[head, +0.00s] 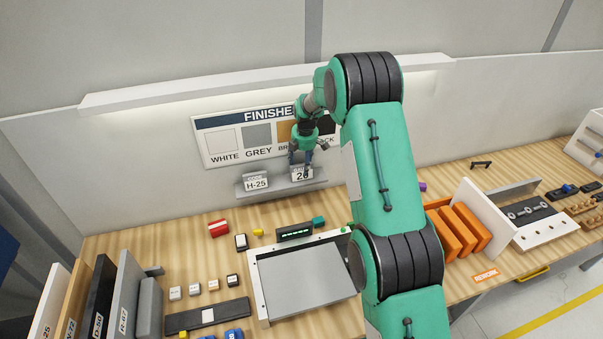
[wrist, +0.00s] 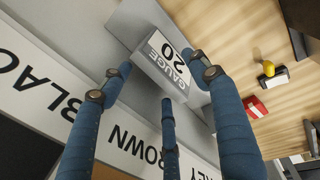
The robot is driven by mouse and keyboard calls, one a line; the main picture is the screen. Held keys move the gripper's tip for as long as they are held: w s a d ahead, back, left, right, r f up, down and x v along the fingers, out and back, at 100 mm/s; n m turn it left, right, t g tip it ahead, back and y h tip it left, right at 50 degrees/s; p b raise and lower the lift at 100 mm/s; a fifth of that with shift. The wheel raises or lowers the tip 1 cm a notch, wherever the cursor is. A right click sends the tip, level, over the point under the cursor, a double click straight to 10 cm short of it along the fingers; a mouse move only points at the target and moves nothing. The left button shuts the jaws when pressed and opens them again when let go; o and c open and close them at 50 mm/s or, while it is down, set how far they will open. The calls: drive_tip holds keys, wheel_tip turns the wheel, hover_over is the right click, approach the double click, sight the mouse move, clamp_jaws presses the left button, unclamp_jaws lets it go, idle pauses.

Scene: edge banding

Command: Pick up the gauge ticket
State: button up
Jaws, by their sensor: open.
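The gauge ticket (head: 302,175), a small white card marked 20, stands on the grey wall ledge (head: 275,188) below the finish board. In the wrist view the gauge ticket (wrist: 168,62) reads GAUGE 20, upside down and tilted. My gripper (head: 301,160) is at the ticket, its fingers partly covering the ticket's top in the head view. In the wrist view my gripper (wrist: 158,82) is open, with blue fingers spread around the ticket. I cannot tell whether any finger touches it.
A second ticket, H-25 (head: 257,183), stands on the ledge to the left. The finish board (head: 226,151) is on the wall just behind. Below, the wooden bench holds a grey panel (head: 305,283), a red block (head: 218,228) and a yellow item (head: 258,232).

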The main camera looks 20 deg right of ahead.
sight(302, 165)
drive_tip(key=shift+w+f, duration=0.15)
drive_tip(key=shift+f, duration=0.6)
drive_tip(key=shift+w+f, duration=0.1)
drive_tip(key=shift+f, duration=0.65)
drive_tip(key=c, duration=0.9)
